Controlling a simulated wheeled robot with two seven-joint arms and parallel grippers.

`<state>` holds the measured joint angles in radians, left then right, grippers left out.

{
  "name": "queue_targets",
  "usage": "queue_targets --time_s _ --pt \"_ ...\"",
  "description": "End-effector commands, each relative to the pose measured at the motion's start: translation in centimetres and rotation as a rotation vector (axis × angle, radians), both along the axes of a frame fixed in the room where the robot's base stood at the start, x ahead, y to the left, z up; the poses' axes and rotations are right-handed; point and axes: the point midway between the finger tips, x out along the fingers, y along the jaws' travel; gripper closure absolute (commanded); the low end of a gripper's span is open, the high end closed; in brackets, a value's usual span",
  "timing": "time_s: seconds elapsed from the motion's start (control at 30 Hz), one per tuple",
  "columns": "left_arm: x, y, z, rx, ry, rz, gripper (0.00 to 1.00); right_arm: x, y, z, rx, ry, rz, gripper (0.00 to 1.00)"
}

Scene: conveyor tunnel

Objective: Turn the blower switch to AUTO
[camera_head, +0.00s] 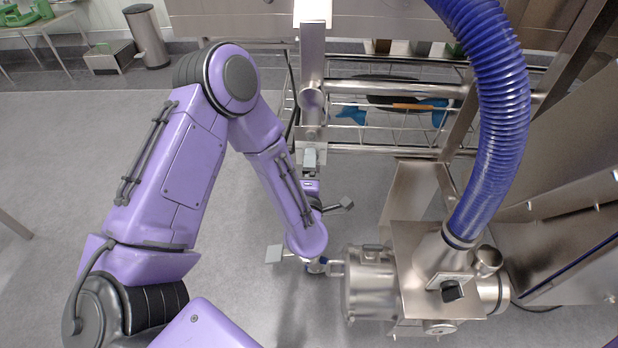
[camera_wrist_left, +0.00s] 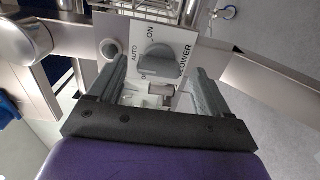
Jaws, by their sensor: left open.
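The blower switch plate (camera_wrist_left: 170,36) is a pale panel lettered AUTO, ON and BLOWER. Its grey rotary knob (camera_wrist_left: 156,60) shows between my finger outlines in the left wrist view. I cannot tell which label the knob points to. In the head view the knob (camera_head: 309,158) is on a metal post, partly hidden by my wrist. My left gripper (camera_wrist_left: 160,75) is open and empty, with one finger on each side of the knob in that view. In the head view the left gripper (camera_head: 310,178) is just in front of the switch; contact cannot be told. My right gripper is out of view.
A metal frame with a wire basket (camera_head: 395,125) stands behind the switch. A steel machine (camera_head: 370,285) with a blue hose (camera_head: 503,110) and another black knob (camera_head: 452,291) stands at right. Open grey floor (camera_head: 50,190) lies at left.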

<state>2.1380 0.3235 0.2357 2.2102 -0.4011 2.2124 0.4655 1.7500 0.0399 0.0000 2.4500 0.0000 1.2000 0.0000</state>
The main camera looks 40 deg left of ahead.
Motion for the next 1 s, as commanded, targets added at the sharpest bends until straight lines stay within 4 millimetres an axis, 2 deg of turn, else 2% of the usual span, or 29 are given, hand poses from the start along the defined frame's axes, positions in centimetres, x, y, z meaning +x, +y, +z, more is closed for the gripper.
queue_targets --time_s 0.2,0.4,1.0 --pt "-4.5 -3.0 0.1 0.002 0.004 -0.008 0.21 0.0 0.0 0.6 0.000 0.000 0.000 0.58" --pt "-7.0 -4.3 0.0 0.001 0.002 -0.003 0.21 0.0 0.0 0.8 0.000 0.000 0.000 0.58" --pt "-7.3 -4.6 -0.1 0.017 0.015 -0.009 0.21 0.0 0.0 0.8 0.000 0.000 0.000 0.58"
